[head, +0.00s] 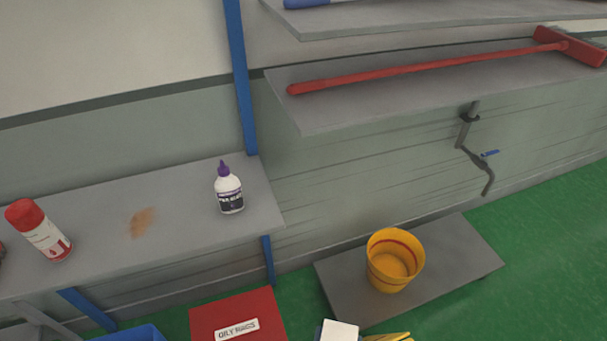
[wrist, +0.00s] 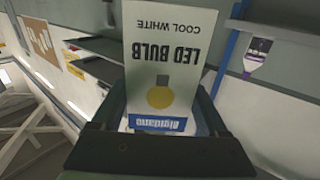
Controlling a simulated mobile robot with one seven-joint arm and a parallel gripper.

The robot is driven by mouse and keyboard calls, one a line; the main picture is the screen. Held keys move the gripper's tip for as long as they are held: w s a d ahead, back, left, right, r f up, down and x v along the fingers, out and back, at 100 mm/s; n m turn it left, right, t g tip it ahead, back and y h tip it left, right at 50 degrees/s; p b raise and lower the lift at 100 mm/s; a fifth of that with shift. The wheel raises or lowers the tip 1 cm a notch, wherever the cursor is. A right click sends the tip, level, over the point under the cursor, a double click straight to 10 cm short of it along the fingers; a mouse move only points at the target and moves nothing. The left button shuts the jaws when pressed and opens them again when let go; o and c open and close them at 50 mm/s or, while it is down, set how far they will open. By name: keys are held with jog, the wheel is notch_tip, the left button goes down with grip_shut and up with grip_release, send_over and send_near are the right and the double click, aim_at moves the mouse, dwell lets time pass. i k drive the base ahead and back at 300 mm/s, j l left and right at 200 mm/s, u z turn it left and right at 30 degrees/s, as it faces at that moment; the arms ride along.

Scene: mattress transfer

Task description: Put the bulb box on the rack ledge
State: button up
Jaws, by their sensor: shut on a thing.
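The bulb box (wrist: 172,50) is white, with "LED BULB COOL WHITE" lettering upside down in the wrist view, a yellow bulb picture and a blue band. My gripper (wrist: 162,92) is shut on it, one dark finger at each side; the box's lower end is partly hidden. In the head view a white box top (head: 341,331) shows at the bottom edge, apart from the shelves. A grey rack ledge (head: 100,240) with blue posts is at left; it bears a white glue bottle (head: 229,192) with a purple cap and a red-and-white spray can (head: 42,232).
A higher grey shelf (head: 350,105) at right carries a red broom (head: 430,67). A low grey platform (head: 450,265) holds a yellow bucket (head: 393,262). A red "oily rags" bin (head: 222,307) stands below the ledge. Bare ledge lies around a brown stain (head: 142,221).

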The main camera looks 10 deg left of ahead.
aim_at(121, 240)
jog(key=u, duration=0.75)
